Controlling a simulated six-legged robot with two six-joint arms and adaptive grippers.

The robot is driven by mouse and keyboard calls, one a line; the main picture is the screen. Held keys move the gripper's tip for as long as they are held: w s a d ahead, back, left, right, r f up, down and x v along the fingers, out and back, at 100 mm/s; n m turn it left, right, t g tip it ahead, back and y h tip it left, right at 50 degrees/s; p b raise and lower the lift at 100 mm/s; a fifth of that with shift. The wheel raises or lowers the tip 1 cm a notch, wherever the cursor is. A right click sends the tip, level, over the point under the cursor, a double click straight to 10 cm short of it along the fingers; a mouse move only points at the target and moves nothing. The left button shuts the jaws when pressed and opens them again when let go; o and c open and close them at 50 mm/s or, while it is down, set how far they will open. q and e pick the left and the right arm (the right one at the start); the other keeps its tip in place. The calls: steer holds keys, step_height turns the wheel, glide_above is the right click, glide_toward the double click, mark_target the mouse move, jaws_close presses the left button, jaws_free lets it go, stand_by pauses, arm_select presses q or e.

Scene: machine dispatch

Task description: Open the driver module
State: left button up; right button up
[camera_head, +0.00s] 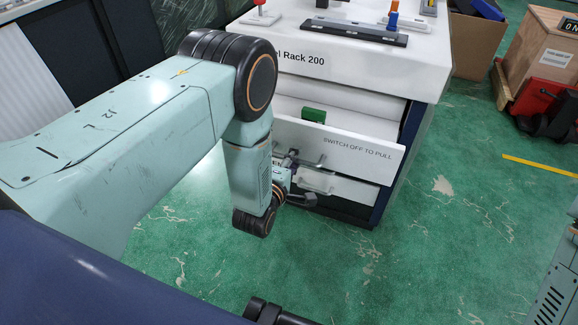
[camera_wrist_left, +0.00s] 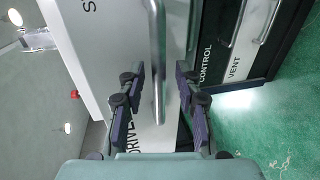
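The driver module is a white drawer (camera_head: 350,145) in the rack, its front marked "SWITCH OFF TO PULL". It stands out from the rack, and a green part (camera_head: 313,115) shows inside. In the left wrist view its front (camera_wrist_left: 95,50) bears the letters "DRIVE", partly covered by a finger. A grey metal bar handle (camera_wrist_left: 157,65) runs along that front. My left gripper (camera_head: 303,180) is at the handle in the head view. In the wrist view the left gripper (camera_wrist_left: 158,78) is open, one finger on each side of the bar, with gaps visible. My right gripper is not in view.
The rack's white top (camera_head: 345,60) carries a dark strip with blue and orange parts (camera_head: 391,20). Panels marked "CONTROL" and "VENT" (camera_wrist_left: 240,55) lie beside the drawer in the wrist view. A wooden crate (camera_head: 540,55) stands at the right.

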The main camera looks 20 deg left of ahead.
arm_select(q)
steer(key=v, duration=1.1)
steer(key=shift+s, duration=0.3)
steer(key=s+a+f+m+g, duration=0.1)
steer(key=s+f+m+g, duration=0.6)
steer(key=s+f+m, duration=0.3)
steer(key=s+a+r+m+g+p, duration=0.1)
steer(key=s+m+g, duration=0.6)
steer(key=s, duration=1.2)
steer(key=shift+a+r+g+y, duration=0.2)
steer(key=shift+a+g+y, duration=0.1)
steer(key=shift+a+g, duration=0.4)
